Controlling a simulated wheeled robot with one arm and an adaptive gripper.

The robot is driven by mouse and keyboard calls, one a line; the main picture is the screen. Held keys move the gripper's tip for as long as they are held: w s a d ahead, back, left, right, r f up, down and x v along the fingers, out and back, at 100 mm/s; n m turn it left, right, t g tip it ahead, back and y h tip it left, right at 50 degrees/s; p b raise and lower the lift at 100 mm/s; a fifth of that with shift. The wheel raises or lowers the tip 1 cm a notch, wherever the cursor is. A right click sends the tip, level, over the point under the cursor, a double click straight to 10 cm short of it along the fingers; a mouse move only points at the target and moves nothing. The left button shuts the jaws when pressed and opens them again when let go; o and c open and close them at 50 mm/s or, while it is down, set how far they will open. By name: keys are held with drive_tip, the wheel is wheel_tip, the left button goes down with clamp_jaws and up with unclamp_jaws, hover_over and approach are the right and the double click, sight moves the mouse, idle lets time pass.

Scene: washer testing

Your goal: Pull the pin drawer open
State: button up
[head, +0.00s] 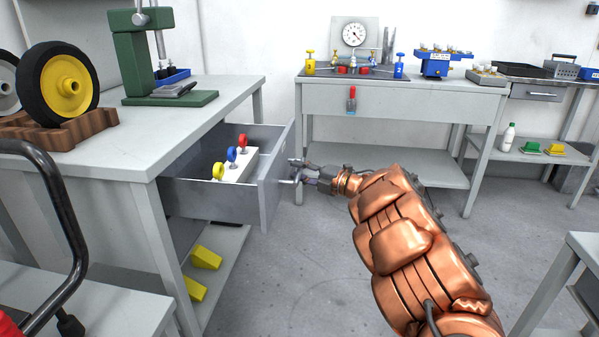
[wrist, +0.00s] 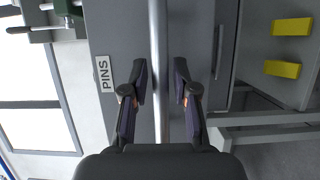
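The grey pin drawer (head: 276,182) stands pulled well out from under the left workbench. Inside it is a white block (head: 237,167) with yellow, blue and red ring-topped pins (head: 232,155). In the wrist view the drawer front (wrist: 120,38) carries a "PINS" label (wrist: 104,73) and a long metal bar handle (wrist: 158,60). My gripper (head: 300,173) is at the handle. In the wrist view its two fingers (wrist: 160,85) stand on either side of the bar, with a gap on each side, so it looks open around the bar and not clamped.
The left workbench (head: 232,98) carries a green press (head: 135,55) and a black-and-yellow wheel (head: 65,85). Yellow blocks (head: 205,258) lie on its lower shelf. A back bench (head: 400,92) holds a gauge stand (head: 354,35). Open floor (head: 280,275) lies in front of the drawer.

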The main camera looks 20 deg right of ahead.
drive_tip(key=shift+o, duration=0.7)
drive_tip(key=shift+s, duration=0.1)
drive_tip(key=v, duration=1.2)
